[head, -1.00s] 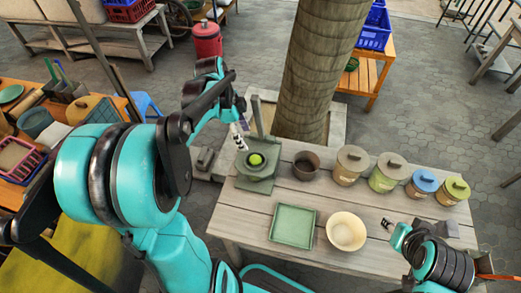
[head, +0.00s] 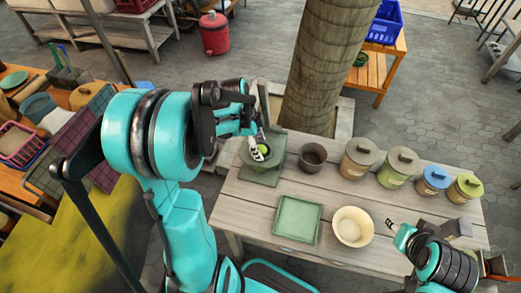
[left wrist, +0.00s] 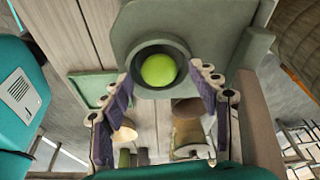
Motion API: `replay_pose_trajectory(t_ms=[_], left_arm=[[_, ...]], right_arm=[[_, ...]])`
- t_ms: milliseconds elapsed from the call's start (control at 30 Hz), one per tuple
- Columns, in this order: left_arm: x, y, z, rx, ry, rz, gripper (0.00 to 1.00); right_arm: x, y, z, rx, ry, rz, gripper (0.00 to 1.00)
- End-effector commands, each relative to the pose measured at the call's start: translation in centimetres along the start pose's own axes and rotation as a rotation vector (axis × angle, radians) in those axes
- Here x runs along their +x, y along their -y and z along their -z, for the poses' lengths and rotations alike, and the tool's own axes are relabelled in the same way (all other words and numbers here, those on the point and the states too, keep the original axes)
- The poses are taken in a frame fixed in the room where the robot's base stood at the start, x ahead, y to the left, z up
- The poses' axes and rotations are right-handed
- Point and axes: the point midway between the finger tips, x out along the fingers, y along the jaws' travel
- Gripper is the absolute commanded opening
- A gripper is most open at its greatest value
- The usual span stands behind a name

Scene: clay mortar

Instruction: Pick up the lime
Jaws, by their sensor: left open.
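The lime (left wrist: 158,70) is bright green and sits in the round bowl of the grey-green mortar (left wrist: 130,35), seen in the left wrist view. In the head view the lime (head: 258,154) is partly covered by my left gripper (head: 260,148), and the mortar (head: 262,177) stands at the table's back left. In the left wrist view my left gripper (left wrist: 160,84) is open, one finger to each side of the lime, with gaps between. Whether the fingertips reach down beside it is unclear. My right gripper (head: 393,224) is over the table's right part, too small to read.
On the wooden table (head: 355,252) are a green square tray (head: 297,219), a cream bowl (head: 352,226), a dark brown cup (head: 312,157) and several lidded jars (head: 393,168). A tree trunk (head: 325,70) rises behind the table.

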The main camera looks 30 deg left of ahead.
Motion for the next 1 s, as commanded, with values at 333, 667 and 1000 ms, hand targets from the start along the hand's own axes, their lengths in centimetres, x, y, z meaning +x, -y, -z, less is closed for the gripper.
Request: replay_pose_trajectory(t_ms=[333, 667, 1000], left_arm=[[-0.1, 0.0, 0.0, 0.0, 0.0, -0.001, 0.16], [0.0, -0.1, 0.0, 0.001, 0.001, -0.001, 0.03], [-2.4, 0.0, 0.7, 0.001, 0.0, 0.0, 0.03]], right_arm=[[-0.1, 0.0, 0.0, 0.0, 0.0, 0.0, 0.4], [0.0, 0.0, 0.0, 0.0, 0.0, 0.0, 0.4], [-1.1, 0.0, 0.8, 0.0, 0.0, 0.0, 0.4]])
